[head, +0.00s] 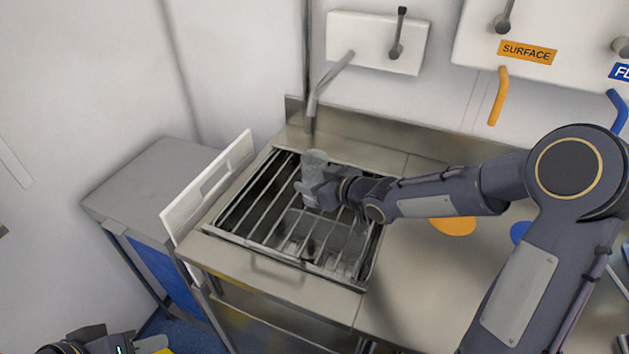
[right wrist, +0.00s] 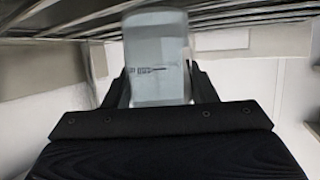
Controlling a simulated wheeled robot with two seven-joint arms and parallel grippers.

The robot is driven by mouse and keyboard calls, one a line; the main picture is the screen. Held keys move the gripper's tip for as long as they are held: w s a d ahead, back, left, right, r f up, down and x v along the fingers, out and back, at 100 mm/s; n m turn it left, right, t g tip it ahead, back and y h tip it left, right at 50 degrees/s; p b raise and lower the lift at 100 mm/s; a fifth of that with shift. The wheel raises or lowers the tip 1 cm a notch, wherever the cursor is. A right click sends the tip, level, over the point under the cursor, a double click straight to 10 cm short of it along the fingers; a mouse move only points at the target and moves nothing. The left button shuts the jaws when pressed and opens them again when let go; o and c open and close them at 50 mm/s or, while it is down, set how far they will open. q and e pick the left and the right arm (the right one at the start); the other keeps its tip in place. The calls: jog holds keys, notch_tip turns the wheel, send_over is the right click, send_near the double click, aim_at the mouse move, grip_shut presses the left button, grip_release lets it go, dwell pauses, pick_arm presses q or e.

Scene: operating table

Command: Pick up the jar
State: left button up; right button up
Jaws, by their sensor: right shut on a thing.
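The jar (head: 315,160) is a clear, greyish cylinder. In the head view it is over the sink grate, near the back. My right gripper (head: 312,186) is shut on it. In the right wrist view the jar (right wrist: 156,60) sits between the two fingers of my right gripper (right wrist: 160,90), with small dark print on its side. I cannot tell whether the jar touches the grate. My left gripper (head: 125,345) is low at the bottom left of the head view, partly cut off by the frame edge, away from the jar.
The barred grate (head: 250,232) covers a sink in the metal counter (head: 432,285). A white panel (head: 215,180) stands along the left edge. A grey cabinet (head: 150,180) is further left. An orange disc (head: 455,226) lies on the counter.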

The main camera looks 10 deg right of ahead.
aim_at(314, 170)
jog(key=shift+r, duration=0.25)
jog(key=shift+r+p, duration=0.55)
jog(key=shift+r, duration=1)
jog(key=shift+s+a+r, duration=2.05)
jog(key=shift+s+r, duration=2.4)
jog(key=shift+s, duration=2)
jog(key=w+a+f+b, duration=0.2)
jog(key=f+b, duration=0.1)
jog(key=b, duration=0.3)
jog(key=w+a+f+b, duration=0.2)
jog(key=w+a+b, duration=0.1)
jog(key=b, duration=0.3)
jog(key=w+a+f+b, duration=0.2)
jog(key=w+f+b, duration=0.1)
jog(key=b, duration=0.3)
jog(key=shift+w+a+f, duration=0.1)
jog(key=shift+a+f, duration=0.15)
jog(key=shift+f, duration=0.1)
jog(key=shift+w+a+f+b, duration=0.15)
jog(key=shift+w+a+b, duration=0.2)
jog(key=shift+b, duration=0.4)
jog(key=shift+s, duration=0.1)
